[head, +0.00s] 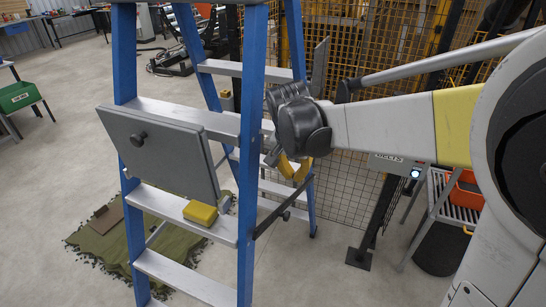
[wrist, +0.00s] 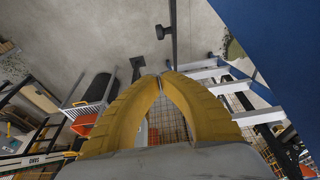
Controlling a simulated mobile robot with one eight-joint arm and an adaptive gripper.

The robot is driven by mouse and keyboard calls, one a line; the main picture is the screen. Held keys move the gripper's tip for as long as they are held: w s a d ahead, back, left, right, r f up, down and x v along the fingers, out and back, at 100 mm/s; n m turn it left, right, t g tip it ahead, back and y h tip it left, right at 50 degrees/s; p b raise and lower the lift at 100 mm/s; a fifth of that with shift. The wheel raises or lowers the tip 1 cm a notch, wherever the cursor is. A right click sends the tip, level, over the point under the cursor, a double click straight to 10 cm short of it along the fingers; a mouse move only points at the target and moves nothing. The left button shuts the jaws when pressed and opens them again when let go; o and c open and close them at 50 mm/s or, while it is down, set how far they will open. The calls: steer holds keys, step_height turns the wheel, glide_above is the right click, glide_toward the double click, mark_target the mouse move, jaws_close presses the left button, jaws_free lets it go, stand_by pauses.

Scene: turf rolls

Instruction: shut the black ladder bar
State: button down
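The black ladder bar (head: 276,215) runs slanting between the front and rear blue legs on the right side of the ladder (head: 252,150). A dark knob sticks out near its middle. In the wrist view the bar (wrist: 174,32) stands near the top, beyond my fingertips, with its knob to the left. My gripper (head: 292,178) is beside the ladder's right side, above the bar and apart from it. In the wrist view my yellow fingers (wrist: 163,75) meet at their tips with nothing between them. The dark wrist hides part of the rear leg.
A grey panel (head: 160,150) with a knob hangs on the ladder's front. A yellow block (head: 200,212) lies on a step. Mesh fencing (head: 345,190) and a rack with an orange bin (head: 466,190) stand at the right. A green turf mat (head: 105,245) lies on the floor.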

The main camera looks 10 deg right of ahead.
step_height(320, 180, down, 13)
steer(key=b, duration=0.2)
steer(key=shift+w+d, duration=0.2)
steer(key=shift+d, duration=0.05)
